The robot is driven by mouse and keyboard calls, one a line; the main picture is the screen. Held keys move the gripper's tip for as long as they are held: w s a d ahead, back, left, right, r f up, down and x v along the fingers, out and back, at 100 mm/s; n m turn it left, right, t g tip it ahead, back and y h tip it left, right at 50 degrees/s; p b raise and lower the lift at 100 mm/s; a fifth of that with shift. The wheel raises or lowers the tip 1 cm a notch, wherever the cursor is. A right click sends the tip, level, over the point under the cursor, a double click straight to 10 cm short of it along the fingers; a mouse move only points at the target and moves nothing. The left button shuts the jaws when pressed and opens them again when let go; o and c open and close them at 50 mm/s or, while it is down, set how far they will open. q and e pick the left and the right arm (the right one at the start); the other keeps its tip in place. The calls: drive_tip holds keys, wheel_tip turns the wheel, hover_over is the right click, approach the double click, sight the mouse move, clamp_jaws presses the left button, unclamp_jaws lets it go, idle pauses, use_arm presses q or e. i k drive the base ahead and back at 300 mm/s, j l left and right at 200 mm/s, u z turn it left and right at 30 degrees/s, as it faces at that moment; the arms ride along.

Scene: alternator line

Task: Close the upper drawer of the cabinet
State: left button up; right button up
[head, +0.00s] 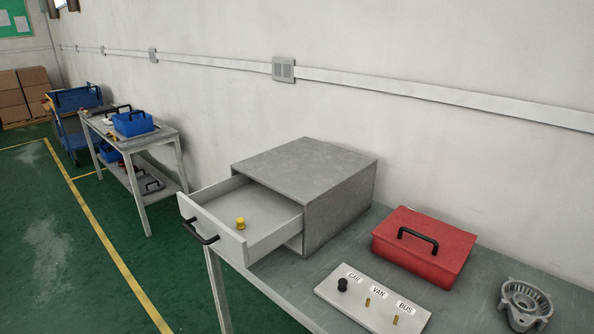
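The grey cabinet (305,181) stands on the workbench against the wall. Its drawer (215,225) is pulled far out toward the left and overhangs the table edge. A black bar handle (200,233) is on the drawer's front. A small yellow knob-shaped piece (240,223) lies inside the open drawer. Only one drawer shows on this cabinet. Neither of my grippers is in view.
On the workbench (480,308), a red toolbox (424,246) sits right of the cabinet. A white board (373,300) labelled CAR, VAN and BUS lies in front. A metal alternator housing (525,303) is at the right. Green floor (60,270) is clear left of the drawer.

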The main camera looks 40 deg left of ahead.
sight(271, 218)
drive_tip(key=u, duration=1.7)
